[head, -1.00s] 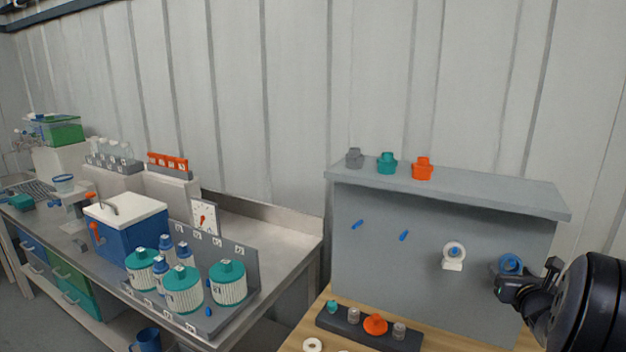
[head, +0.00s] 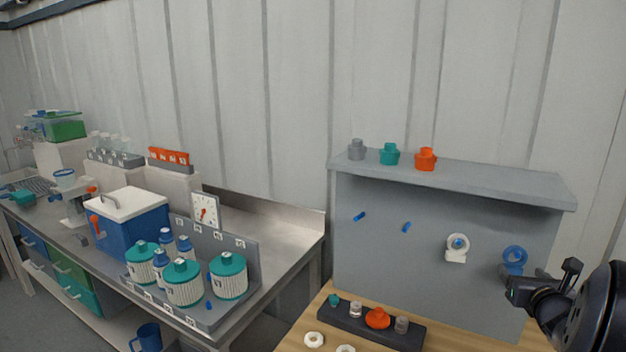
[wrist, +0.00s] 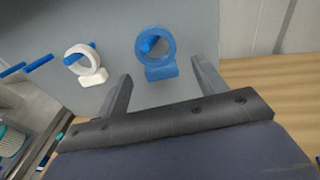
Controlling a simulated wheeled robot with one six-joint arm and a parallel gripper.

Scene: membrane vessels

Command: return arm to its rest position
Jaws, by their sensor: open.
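My gripper (head: 540,278) is at the right edge of the head view, in front of the grey panel and just below right of the blue ring piece (head: 514,260). In the wrist view my gripper (wrist: 158,88) is open, its two fingers spread apart with nothing between them. The blue ring piece (wrist: 156,70) hangs on a blue peg beyond the fingers. A white ring piece (wrist: 95,76) hangs on another peg to its left; it also shows in the head view (head: 456,254).
The grey panel (head: 380,270) has two bare blue pegs and a top shelf with grey, teal and orange caps. A dark rack (head: 350,322) and white rings (head: 314,339) are on the wooden table below. A metal bench (head: 290,235) with several bottles stands left.

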